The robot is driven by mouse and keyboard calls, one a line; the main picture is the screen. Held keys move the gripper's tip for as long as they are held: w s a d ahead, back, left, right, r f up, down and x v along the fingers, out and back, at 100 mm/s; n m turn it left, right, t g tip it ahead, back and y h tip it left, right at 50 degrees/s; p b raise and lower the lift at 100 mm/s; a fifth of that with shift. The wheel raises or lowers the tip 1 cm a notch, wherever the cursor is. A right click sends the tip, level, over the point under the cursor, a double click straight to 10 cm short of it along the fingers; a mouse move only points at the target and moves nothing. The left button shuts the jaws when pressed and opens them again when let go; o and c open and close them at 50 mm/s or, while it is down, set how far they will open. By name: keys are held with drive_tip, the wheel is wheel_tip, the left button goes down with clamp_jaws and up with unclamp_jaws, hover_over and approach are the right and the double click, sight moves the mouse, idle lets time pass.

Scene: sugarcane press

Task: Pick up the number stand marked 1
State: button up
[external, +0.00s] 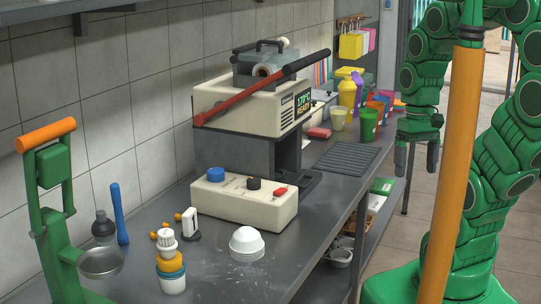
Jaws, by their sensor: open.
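I cannot make out a number stand marked 1 with a readable digit. A small white upright piece (190,224) stands on the counter in front of the cream control box; its marking, if any, is too small to read. My gripper (416,162) points down at the right, beyond the counter's right edge. Its two dark fingers are apart with nothing between them. It is far from the white piece, on the other side of the control box.
A grey metal counter (225,270) carries a cream press (250,110) with a red lever, the control box (245,204), white bowls (247,243), stacked jars (171,272) and coloured cups (369,124). A green hand press (50,205) stands at left. A ribbed grey mat (347,158) lies clear.

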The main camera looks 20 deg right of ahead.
drive_tip(key=w+a+f+m+t+y, duration=0.1)
drive_tip(key=w+a+f, duration=0.15)
drive_tip(key=w, duration=0.25)
drive_tip(key=w+a+f+m+t, duration=0.1)
drive_tip(key=w+a+f, duration=0.15)
drive_tip(key=w, duration=0.25)
drive_tip(key=m+t+y, duration=0.7)
drive_tip(key=m+y, duration=0.2)
drive_tip(key=m, duration=1.3)
approach(184, 216)
drive_tip(key=w+f, duration=0.2)
drive_tip(key=w, duration=0.1)
drive_tip(key=shift+w+a+f, duration=0.1)
drive_tip(key=shift+a+f, duration=0.2)
drive_tip(key=shift+f, duration=0.05)
drive_tip(key=shift+w+a+f+m+t, duration=0.3)
drive_tip(key=shift+w+f+m, duration=0.15)
drive_tip(key=shift+m, duration=0.35)
drive_tip(key=shift+r+x, duration=0.15)
drive_tip(key=shift+x, duration=1.75)
drive_tip(key=shift+r+x, duration=0.15)
drive_tip(key=shift+x, duration=1.75)
drive_tip(key=shift+a, duration=0.15)
drive_tip(key=shift+c, duration=0.3)
drive_tip(key=c, duration=1)
